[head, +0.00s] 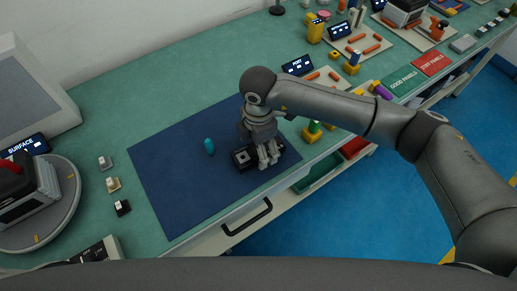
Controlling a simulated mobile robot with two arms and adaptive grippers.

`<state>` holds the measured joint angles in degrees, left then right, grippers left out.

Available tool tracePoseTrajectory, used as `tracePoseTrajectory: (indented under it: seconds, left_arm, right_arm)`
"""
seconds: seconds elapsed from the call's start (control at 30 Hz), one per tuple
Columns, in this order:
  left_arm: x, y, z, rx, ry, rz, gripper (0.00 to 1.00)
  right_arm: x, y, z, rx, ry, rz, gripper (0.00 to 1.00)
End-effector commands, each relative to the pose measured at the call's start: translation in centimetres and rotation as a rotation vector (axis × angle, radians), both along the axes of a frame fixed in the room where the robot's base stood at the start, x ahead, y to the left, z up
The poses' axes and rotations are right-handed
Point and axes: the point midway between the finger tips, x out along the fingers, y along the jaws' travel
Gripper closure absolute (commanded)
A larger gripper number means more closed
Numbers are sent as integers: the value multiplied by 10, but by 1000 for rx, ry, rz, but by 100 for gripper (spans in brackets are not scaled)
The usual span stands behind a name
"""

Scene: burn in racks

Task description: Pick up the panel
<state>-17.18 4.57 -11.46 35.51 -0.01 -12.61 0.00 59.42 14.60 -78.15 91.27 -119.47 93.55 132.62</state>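A small black block-like object (243,159) with a round detail on its face lies on the dark blue mat (175,185), near the mat's right side. It may be the panel, but I cannot be sure. My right gripper (269,161) reaches down over it from above, with its fingers at the object's right part. The gripper hides some of the object. I cannot tell whether the fingers are closed on it or only beside it. My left gripper is not in view.
A small teal object (209,146) lies on the mat left of the gripper. Small parts (113,184) stand left of the mat, beside a round grey turntable (66,213). Green (404,80) and red (431,63) panel trays lie at the right. The mat's left half is mostly clear.

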Motion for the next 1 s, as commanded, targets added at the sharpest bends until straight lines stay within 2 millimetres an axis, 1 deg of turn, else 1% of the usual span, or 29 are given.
tracePoseTrajectory:
  seconds: [0.1,0.13,0.53,0.57,0.83,1.0]
  left_arm:
    - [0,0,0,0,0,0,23]
    - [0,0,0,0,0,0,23]
    - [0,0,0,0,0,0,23]
    - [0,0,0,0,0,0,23]
    - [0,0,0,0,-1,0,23]
    - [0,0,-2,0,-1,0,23]
  right_arm:
    - [0,0,0,0,0,0,23]
    - [0,0,0,0,0,0,26]
    - [0,0,0,0,0,0,77]
    - [0,0,1,0,-1,0,79]
    - [0,0,3,0,-1,0,79]
    - [1,1,14,1,-3,-1,79]
